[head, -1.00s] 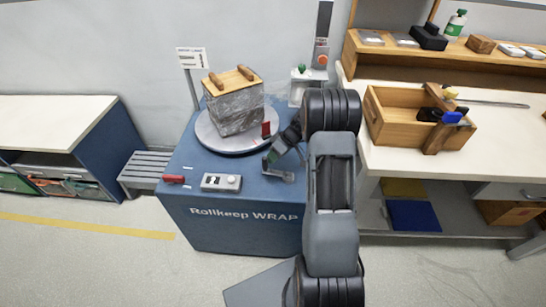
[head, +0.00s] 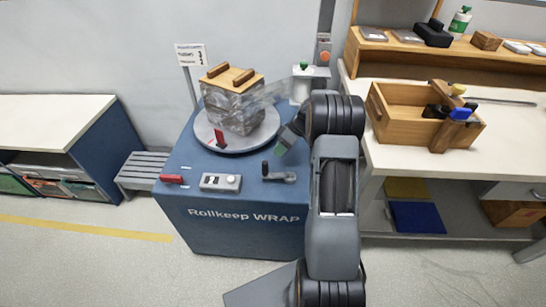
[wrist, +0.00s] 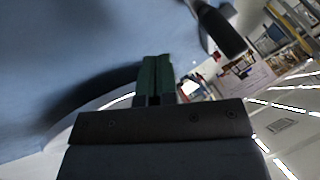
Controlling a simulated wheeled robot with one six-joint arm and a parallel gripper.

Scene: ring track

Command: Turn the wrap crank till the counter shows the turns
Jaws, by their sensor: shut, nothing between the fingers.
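The wrap crank (head: 279,176), a grey arm with an upright black handle, sits on the front right of the blue wrap machine's top (head: 250,195). A dark handle-like part (wrist: 222,30) shows at the upper right of the wrist view. The counter box (head: 221,182) is left of the crank; its digits are too small to read. A crate with a wooden lid (head: 232,78), in clear film, stands on the round turntable (head: 205,140). My gripper (head: 281,148) is above and behind the crank, apart from its handle. Its green fingers (wrist: 157,78) are shut and empty.
A red handle (head: 172,179) lies left of the counter. A sign card (head: 190,55) stands behind. Film runs from the crate to the mast (head: 304,85) at the back right. A bench with a wooden box (head: 400,120) stands to the right.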

